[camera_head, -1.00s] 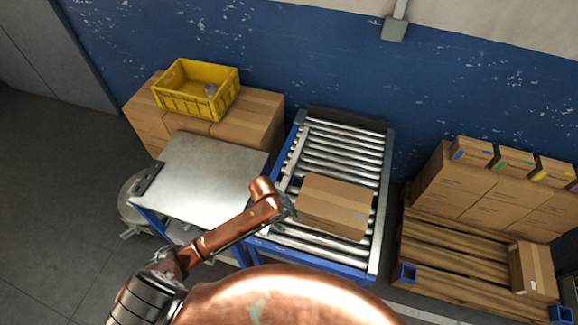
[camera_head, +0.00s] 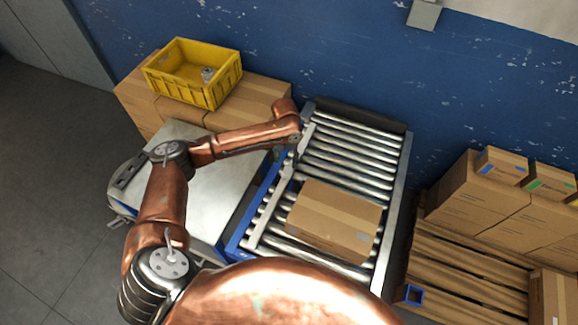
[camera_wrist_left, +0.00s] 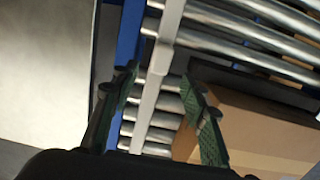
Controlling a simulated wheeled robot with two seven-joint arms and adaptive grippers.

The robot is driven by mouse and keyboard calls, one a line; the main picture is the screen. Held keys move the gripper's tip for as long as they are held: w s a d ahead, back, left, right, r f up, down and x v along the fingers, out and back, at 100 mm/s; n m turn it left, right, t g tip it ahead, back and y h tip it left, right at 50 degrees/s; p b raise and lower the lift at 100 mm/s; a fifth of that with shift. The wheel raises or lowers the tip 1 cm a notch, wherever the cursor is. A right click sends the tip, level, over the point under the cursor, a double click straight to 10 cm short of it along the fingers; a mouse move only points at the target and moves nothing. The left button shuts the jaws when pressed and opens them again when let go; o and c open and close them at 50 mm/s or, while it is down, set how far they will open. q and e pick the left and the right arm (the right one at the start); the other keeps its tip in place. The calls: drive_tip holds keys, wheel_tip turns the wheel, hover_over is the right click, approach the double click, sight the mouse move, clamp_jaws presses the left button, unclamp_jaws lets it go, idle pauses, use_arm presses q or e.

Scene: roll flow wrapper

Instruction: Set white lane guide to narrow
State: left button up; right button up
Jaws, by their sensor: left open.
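The white lane guide (camera_head: 268,213) is a long pale rail along the left side of the roller conveyor. In the left wrist view the guide (camera_wrist_left: 149,100) runs lengthwise between my fingers. My left gripper (camera_head: 293,166) hangs over the guide, left of the carton and toward the far half of the conveyor. In the left wrist view my left gripper (camera_wrist_left: 160,78) is open, one green-padded finger on each side of the guide. I cannot tell whether either finger touches it. My right gripper is not in view.
A cardboard carton (camera_head: 334,219) lies on the rollers (camera_head: 350,150), right of the guide. A metal table (camera_head: 212,205) adjoins the conveyor on the left. A yellow crate (camera_head: 213,93) stands on boxes behind it. A pallet with cartons (camera_head: 470,205) stands to the right.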

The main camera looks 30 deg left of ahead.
sight(287, 170)
use_arm(q)
wheel_tip(287, 170, down, 4)
drive_tip(key=shift+d+f+b, duration=0.1)
drive_tip(key=shift+f+b, duration=0.05)
drive_tip(key=shift+b, duration=0.25)
wheel_tip(287, 170, down, 3)
drive_tip(key=shift+r, duration=0.1)
drive_tip(key=shift+w, duration=0.1)
drive_tip(key=c, duration=1.1)
clamp_jaws()
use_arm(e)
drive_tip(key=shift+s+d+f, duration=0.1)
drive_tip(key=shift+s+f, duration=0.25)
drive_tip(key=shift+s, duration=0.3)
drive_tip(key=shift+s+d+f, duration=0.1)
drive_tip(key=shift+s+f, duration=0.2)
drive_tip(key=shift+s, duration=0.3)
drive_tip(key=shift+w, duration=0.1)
